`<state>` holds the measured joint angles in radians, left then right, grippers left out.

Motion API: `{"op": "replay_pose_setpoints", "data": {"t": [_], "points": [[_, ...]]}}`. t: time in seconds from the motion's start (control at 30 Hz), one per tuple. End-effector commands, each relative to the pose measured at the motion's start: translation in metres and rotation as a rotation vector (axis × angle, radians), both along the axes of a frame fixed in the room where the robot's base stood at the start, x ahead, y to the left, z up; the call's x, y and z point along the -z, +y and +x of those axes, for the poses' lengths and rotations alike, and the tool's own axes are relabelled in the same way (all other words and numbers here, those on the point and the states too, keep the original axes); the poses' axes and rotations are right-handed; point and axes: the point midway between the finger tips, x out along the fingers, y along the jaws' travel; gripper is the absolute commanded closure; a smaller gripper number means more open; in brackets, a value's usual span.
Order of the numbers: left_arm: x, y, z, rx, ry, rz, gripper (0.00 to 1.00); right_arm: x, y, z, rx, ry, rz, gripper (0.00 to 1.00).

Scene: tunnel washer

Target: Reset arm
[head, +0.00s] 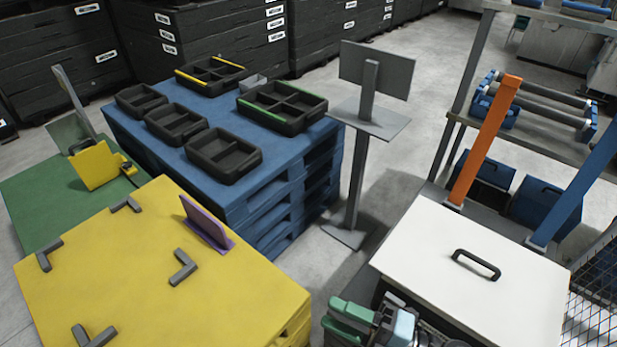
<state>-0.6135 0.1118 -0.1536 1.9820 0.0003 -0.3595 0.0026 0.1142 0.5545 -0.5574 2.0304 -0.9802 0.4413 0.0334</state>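My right gripper (376,322) is at the bottom edge of the head view, right of centre. Green and pale teal parts with grey metal show there, and the rest is cut off by the picture edge. I cannot tell whether its fingers are open or shut, and no held object is clear. It is in front of the white lidded box (455,285) with a black handle, near its left corner, and right of the yellow platform (130,275). My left gripper is not in view.
A blue pallet stack (290,185) carries several black trays (224,155). A grey sign stand (357,185) stands right of it. Orange (486,140) and blue (578,190) posts rise behind the white box. A purple bracket (207,225) stands on the yellow platform. Grey floor (415,130) is clear behind the stand.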

Motion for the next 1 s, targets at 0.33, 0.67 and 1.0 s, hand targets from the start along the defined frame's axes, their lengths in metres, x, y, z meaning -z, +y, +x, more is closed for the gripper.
{"op": "replay_pose_setpoints", "data": {"t": [0.33, 0.67, 1.0], "points": [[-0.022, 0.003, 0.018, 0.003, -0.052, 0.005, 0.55, 0.1, -0.096, -0.016, 0.733, 0.83, 0.429, 0.61], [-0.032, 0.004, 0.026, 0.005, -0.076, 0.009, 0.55, 0.197, -0.144, -0.128, 1.146, 1.419, 0.6, 0.61], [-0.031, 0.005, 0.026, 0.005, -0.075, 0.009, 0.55, 0.208, -0.147, -0.147, 1.19, 1.494, 0.616, 0.61]]}}
